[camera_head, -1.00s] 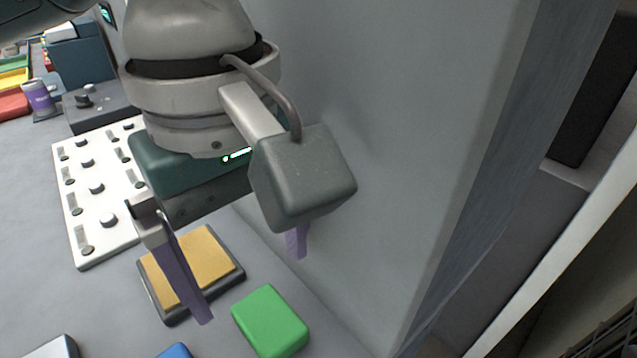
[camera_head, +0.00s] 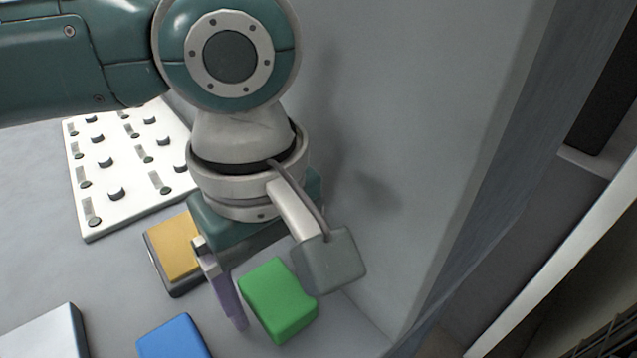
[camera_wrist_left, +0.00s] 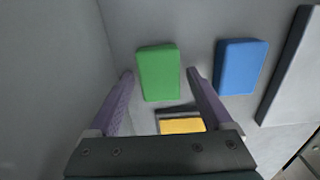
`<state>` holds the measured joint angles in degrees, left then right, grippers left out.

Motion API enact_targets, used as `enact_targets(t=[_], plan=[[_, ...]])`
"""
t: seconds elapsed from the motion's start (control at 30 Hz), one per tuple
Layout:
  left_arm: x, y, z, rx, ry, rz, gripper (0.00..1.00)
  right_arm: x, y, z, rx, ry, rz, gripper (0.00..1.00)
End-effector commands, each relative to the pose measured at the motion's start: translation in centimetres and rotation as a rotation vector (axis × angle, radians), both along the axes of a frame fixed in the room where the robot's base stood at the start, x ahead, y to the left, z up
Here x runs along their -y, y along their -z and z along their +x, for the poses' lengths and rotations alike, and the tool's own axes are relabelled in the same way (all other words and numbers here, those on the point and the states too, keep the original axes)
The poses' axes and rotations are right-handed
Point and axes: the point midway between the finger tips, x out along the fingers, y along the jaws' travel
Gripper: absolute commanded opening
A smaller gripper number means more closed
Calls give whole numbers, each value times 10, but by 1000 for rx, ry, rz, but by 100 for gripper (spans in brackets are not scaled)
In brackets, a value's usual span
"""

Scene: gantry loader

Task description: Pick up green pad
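The green pad (camera_head: 278,299) is a rounded block lying on the grey table near the wall. It also shows in the left wrist view (camera_wrist_left: 158,73), ahead of and between the two finger lines. My left gripper (camera_wrist_left: 160,76) is open, with its purple fingers apart and nothing between them. In the head view one finger of the left gripper (camera_head: 262,300) shows just left of the green pad; the other is hidden behind the wrist camera housing. Whether the fingers reach down to the pad's height is hard to tell. My right gripper is not in view.
A yellow pad on a dark base (camera_head: 176,250) sits just left of the gripper. A blue pad (camera_head: 175,338) lies at the front, with a pale block (camera_head: 48,335) further left. A white board with knobs (camera_head: 130,165) is behind. A grey wall (camera_head: 410,130) stands close on the right.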

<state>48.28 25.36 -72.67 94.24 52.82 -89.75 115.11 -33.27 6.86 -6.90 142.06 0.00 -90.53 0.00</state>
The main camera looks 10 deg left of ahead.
Motion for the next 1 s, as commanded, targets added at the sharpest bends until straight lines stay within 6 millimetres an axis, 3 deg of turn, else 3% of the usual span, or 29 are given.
enact_targets(t=[0.07, 0.63, 0.87, 1.0], plan=[[0, 0, 0, 0, 0, 0, 74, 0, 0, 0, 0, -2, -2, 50], [0, 0, 0, 0, 0, 0, 10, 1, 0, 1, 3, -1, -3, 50], [0, -1, 0, 1, 0, -1, 8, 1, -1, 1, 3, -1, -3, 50], [1, -16, 1, 2, 0, -3, 8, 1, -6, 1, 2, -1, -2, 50]])
